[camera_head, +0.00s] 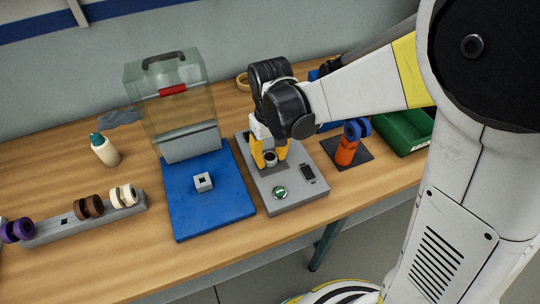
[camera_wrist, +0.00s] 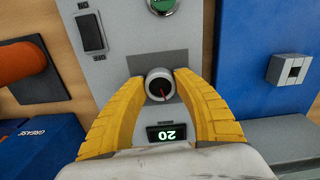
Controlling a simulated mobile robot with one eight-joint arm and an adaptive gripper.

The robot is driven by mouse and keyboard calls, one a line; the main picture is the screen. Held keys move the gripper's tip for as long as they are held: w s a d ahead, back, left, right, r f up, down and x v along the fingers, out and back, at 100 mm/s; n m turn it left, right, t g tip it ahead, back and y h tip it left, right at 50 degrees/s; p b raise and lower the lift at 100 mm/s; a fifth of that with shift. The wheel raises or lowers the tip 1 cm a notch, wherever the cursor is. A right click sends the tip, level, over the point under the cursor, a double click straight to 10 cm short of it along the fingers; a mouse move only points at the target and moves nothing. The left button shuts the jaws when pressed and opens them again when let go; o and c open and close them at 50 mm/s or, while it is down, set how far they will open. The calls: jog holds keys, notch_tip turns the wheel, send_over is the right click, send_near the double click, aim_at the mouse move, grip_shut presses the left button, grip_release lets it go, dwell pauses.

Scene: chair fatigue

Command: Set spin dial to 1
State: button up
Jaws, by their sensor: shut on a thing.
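The spin dial (camera_wrist: 160,85) is a round silver knob with a black face and a red pointer line, on a grey control panel (camera_wrist: 115,65). My gripper (camera_wrist: 160,80) has its two yellow fingers around the dial, one on each side, closed on it. In the head view my gripper (camera_head: 270,160) points down at the panel (camera_head: 290,200), with the dial (camera_head: 270,158) between its fingers. A small display (camera_wrist: 166,134) beside the dial reads 20, upside down in the wrist view. Any scale marks around the dial cannot be made out.
A green button (camera_head: 280,192) and a black switch (camera_head: 307,172) are on the same panel. A blue base (camera_head: 205,215) with a clear lidded cover (camera_head: 172,100) stands left. An orange part (camera_head: 346,150) and a green bin (camera_head: 405,132) stand right.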

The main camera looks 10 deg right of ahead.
jog(key=n, duration=1.1)
jog(key=shift+n+p, duration=0.3)
jog(key=shift+n, duration=1.6)
jog(key=o, duration=1.2)
jog(key=shift+w, duration=0.1)
jog(key=shift+r, duration=0.1)
